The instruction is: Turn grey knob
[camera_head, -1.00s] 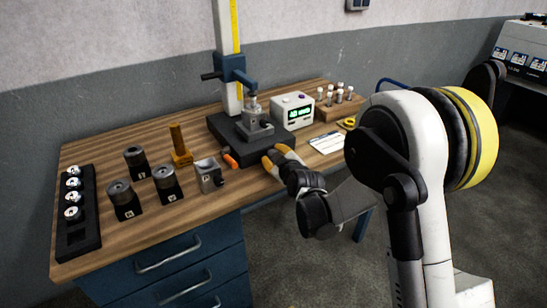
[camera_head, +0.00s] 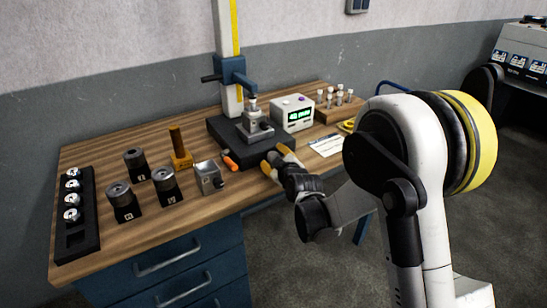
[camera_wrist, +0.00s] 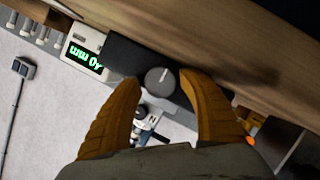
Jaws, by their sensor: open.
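The grey knob (camera_wrist: 160,81) is round with a light pointer mark. In the wrist view it sits on the front of a black block (camera_wrist: 131,56), between my two orange-yellow fingertips. My gripper (camera_wrist: 162,88) is open, with a finger on each side of the knob and gaps visible on both sides. In the head view my gripper (camera_head: 275,160) is at the front edge of the black base (camera_head: 222,128) of the measuring stand. There the knob is mostly hidden by the fingers and cannot be made out clearly.
The stand's column (camera_head: 232,90) rises behind. A white display box (camera_head: 293,112) and a wooden vial rack (camera_head: 338,108) stand to the right. An orange-handled tool (camera_head: 230,163), a grey metal block (camera_head: 208,177) and dark cylinders lie left. Drawers (camera_head: 180,275) are below the bench.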

